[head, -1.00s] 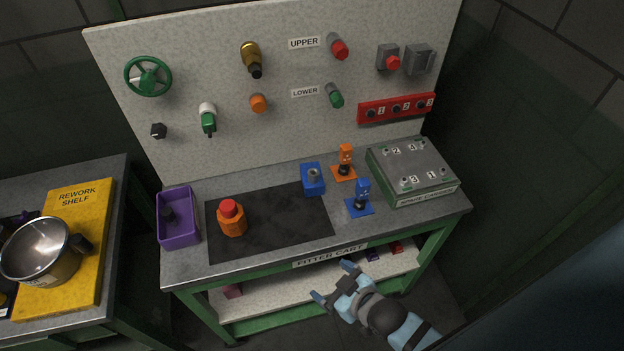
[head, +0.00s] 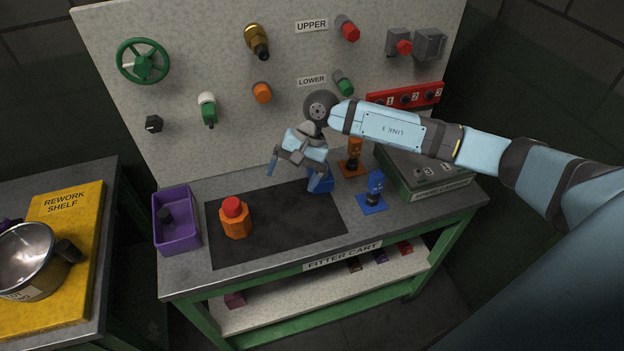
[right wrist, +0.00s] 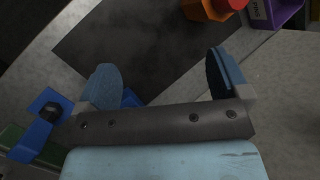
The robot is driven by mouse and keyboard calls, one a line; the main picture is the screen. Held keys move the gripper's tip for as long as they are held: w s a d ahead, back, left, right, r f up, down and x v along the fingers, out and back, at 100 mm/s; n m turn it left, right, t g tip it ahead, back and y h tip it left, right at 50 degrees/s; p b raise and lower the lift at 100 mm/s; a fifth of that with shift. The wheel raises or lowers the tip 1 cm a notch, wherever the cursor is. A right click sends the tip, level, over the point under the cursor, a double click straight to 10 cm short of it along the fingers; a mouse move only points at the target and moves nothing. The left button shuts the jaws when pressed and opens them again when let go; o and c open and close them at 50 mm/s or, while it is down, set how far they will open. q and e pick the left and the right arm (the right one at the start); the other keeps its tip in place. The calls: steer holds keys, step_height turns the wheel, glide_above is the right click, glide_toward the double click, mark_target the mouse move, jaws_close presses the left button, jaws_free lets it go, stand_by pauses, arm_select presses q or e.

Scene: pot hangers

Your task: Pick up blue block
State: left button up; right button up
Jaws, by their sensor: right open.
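The blue block (head: 323,187) stands on the cart's top at the right end of the dark mat, mostly hidden behind a finger of my right gripper (head: 294,178). In the right wrist view a bit of the blue block (right wrist: 130,98) shows beside the left finger. My right gripper is open, with nothing between its fingers (right wrist: 165,82), and hangs above the mat, up and left of the block. I cannot tell whether the finger touches the block. My left gripper is not in view.
A blue stand (head: 374,203) and an orange stand (head: 354,170) are to the right of the block. An orange nut-like piece with a red top (head: 236,224) stands on the mat (head: 285,238). A purple bin (head: 176,238) is at left; the grey-green box (head: 440,187) is at right.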

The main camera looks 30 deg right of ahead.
steer(key=w+d+r+n+t+h, duration=0.1)
steer(key=w+d+r+n+h, duration=0.15)
steer(key=d, duration=0.35)
steer(key=w+d+r+n+h, duration=0.1)
steer(key=w+d+h, duration=0.1)
steer(key=d+h, duration=0.3)
steer(key=shift+y, duration=0.75)
steer(key=f, duration=0.8)
steer(key=shift+w+d+f, duration=0.2)
steer(key=shift+d+f, duration=0.05)
steer(key=shift+d, duration=0.1)
steer(key=f, duration=0.1)
steer(key=f+p, duration=0.2)
steer(key=f, duration=0.1)
steer(key=shift+a+f, duration=0.1)
steer(key=shift+a, duration=0.25)
steer(key=shift+f, duration=0.5)
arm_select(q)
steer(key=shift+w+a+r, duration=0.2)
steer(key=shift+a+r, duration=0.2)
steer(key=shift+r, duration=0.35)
arm_select(e)
steer(key=c, duration=1.1)
steer(key=shift+r, duration=0.1)
